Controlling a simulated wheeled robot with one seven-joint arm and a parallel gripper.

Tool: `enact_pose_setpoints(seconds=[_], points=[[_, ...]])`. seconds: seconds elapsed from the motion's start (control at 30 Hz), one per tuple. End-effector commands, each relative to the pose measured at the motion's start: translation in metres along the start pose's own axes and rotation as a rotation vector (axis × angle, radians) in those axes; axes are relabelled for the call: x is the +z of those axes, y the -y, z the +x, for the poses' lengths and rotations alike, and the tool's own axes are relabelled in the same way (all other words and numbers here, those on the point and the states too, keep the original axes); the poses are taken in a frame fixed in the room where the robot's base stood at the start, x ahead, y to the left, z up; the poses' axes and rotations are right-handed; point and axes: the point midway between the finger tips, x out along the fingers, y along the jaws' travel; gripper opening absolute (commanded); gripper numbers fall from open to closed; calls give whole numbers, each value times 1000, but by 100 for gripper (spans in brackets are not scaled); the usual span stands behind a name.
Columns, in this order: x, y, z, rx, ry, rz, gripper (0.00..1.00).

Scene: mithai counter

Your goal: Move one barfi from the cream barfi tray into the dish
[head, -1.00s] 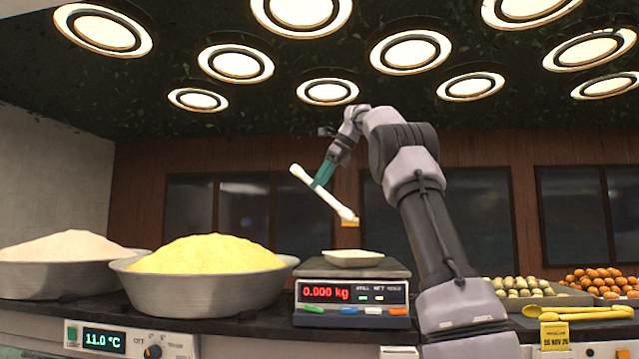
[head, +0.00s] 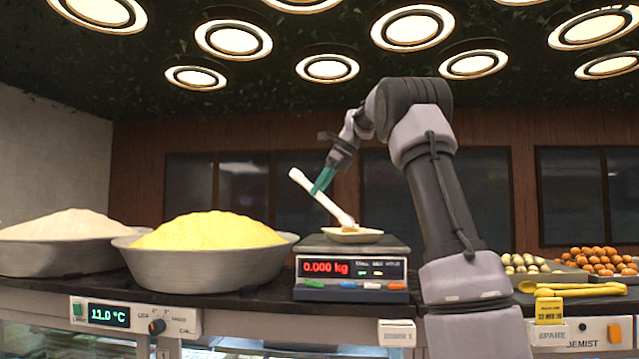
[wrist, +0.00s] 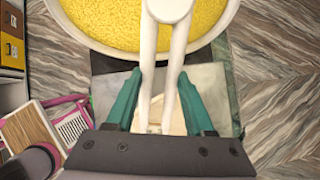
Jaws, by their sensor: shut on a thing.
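My gripper (head: 323,180) has teal fingers and is shut on a pair of white tongs (head: 301,178), which slant down to the right. The tongs also show between the fingers in the wrist view (wrist: 167,12). A small cream-tan piece, apparently a barfi (head: 348,229), is at the tongs' lower tip. The tip is at the shallow cream dish (head: 372,237) on the scale. I cannot tell whether the piece touches the dish. In the wrist view the fingers and tongs partly cover the dish (wrist: 176,118). I cannot make out the cream barfi tray.
The scale (head: 317,285) reads 0.000 kg. A metal bowl of yellow sweet grains (head: 195,285) and a pale-heaped bowl (head: 50,262) stand to the left. Pale round sweets (head: 525,262), brown round sweets (head: 600,260) and yellow tongs (head: 590,290) lie at the right.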

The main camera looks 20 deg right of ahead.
Motion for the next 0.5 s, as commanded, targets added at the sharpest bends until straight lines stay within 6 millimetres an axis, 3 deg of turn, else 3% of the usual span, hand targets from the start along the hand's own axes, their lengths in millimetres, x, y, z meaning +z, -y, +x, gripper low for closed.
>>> enact_pose_setpoints(seconds=[0.3, 0.33, 0.5], points=[[0, 0, 1, 0, 1, 0, 0], [0, 0, 1, 0, 1, 0, 55], [0, 0, 0, 0, 1, 0, 55]])
